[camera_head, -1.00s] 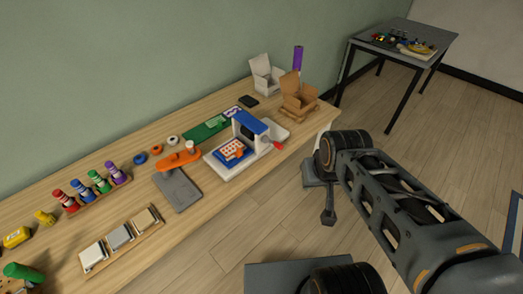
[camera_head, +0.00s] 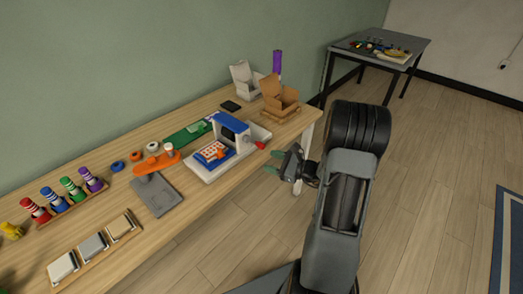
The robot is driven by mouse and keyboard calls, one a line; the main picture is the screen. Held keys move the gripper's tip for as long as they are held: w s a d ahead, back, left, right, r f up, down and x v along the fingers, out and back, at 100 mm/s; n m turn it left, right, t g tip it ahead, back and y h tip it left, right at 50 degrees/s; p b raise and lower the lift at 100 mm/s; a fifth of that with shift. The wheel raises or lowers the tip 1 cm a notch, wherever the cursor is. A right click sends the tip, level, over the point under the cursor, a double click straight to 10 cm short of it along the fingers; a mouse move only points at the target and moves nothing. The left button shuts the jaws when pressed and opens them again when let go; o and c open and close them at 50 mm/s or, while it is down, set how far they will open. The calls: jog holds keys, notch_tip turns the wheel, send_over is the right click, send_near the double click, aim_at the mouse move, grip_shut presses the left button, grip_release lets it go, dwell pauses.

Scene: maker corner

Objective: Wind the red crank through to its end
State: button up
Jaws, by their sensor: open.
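The small red crank (camera_head: 261,145) sticks out from the right side of a white press-like machine (camera_head: 204,176) with a blue top. A blue bed with an orange-and-white piece lies on the machine's base. My gripper (camera_head: 276,162) is open and empty, just off the table's front edge, below and to the right of the crank. A gap shows between the gripper and the crank. The crank's far side and its exact angle are too small to tell.
An orange clamp-like tool on a grey plate (camera_head: 160,198) stands left of the machine. Coloured bottles and a sample tray (camera_head: 97,248) sit further left.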

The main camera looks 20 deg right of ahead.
aim_at(264, 147)
jog(key=w+d+f+m+t+h, duration=0.2)
jog(key=d+f+m+t+h, duration=0.2)
jog(key=d+m, duration=0.15)
jog(key=shift+n, duration=0.25)
jog(key=x, duration=1.2)
jog(key=shift+w+d+p, duration=0.1)
jog(key=shift+d+p, duration=0.05)
jog(key=shift+p, duration=0.15)
grip_shut()
